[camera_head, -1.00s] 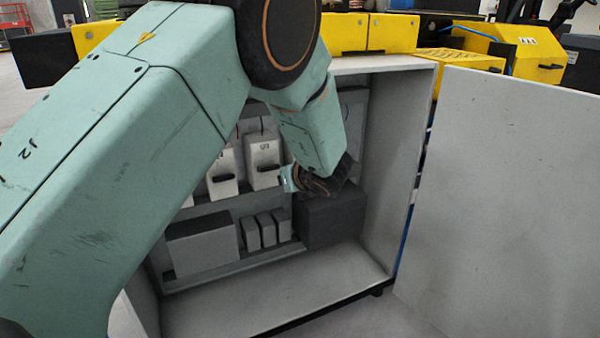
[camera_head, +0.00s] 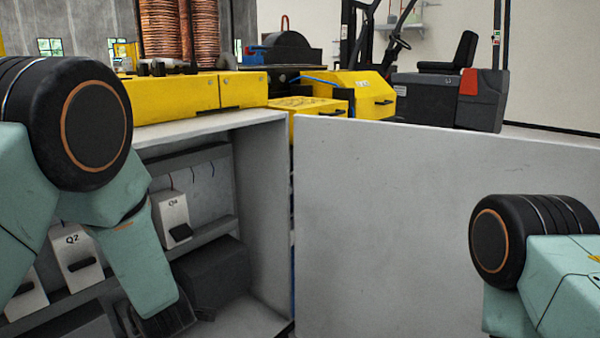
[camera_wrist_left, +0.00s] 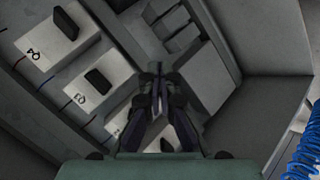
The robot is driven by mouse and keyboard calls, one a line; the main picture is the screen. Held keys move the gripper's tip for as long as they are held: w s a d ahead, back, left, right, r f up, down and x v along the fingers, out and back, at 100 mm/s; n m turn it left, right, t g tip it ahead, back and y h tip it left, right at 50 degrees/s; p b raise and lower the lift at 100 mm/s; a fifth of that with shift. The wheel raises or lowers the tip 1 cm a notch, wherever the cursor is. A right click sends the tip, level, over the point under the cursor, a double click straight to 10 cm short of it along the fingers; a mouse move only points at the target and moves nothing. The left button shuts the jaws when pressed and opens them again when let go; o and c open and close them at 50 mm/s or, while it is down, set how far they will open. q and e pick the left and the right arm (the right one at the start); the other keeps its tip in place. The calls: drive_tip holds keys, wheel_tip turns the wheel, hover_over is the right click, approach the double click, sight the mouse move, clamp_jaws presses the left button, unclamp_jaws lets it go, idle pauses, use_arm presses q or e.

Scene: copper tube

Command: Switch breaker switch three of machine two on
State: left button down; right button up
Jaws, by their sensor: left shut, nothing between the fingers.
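An open grey cabinet (camera_head: 262,190) holds a row of white breakers with black switch handles. The breaker marked Q2 (camera_head: 75,245) and the one marked Q4 (camera_head: 172,212) show in the head view; my left arm hides the one between them. In the left wrist view, Q4 (camera_wrist_left: 62,32) and the middle breaker, Q3 (camera_wrist_left: 92,85), show on the left, with a further breaker partly behind the gripper. My left gripper (camera_head: 160,322) is low in the cabinet front; its shut, empty fingers (camera_wrist_left: 154,78) lie right of Q3 in the wrist view, apparently apart from it. My right gripper is out of frame.
A dark box (camera_head: 215,275) sits below Q4. Small switches (camera_wrist_left: 175,25) and a grey box (camera_wrist_left: 205,75) lie beyond the fingers. The open cabinet door (camera_head: 420,210) fills the right side, with my right arm before it. Yellow machines (camera_head: 190,97) stand behind.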

use_arm(q)
drive_tip(key=s+d+f+m+g+h, duration=0.35)
drive_tip(key=s+f+m, duration=0.75)
drive_tip(key=s+m, duration=0.4)
drive_tip(key=s+d+f+m+g+h+p, duration=0.1)
drive_tip(key=s+f+m+g, duration=0.1)
drive_tip(key=s, duration=1)
drive_tip(key=s+d+f+m+g+h+p, duration=0.1)
drive_tip(key=s+d+f+m+g, duration=0.1)
drive_tip(key=s, duration=1)
drive_tip(key=shift+d+f+g, duration=0.3)
drive_tip(key=shift+f+g, duration=0.15)
drive_tip(key=shift+g, duration=0.1)
drive_tip(key=shift+r+h, duration=0.1)
drive_tip(key=shift+h, duration=0.15)
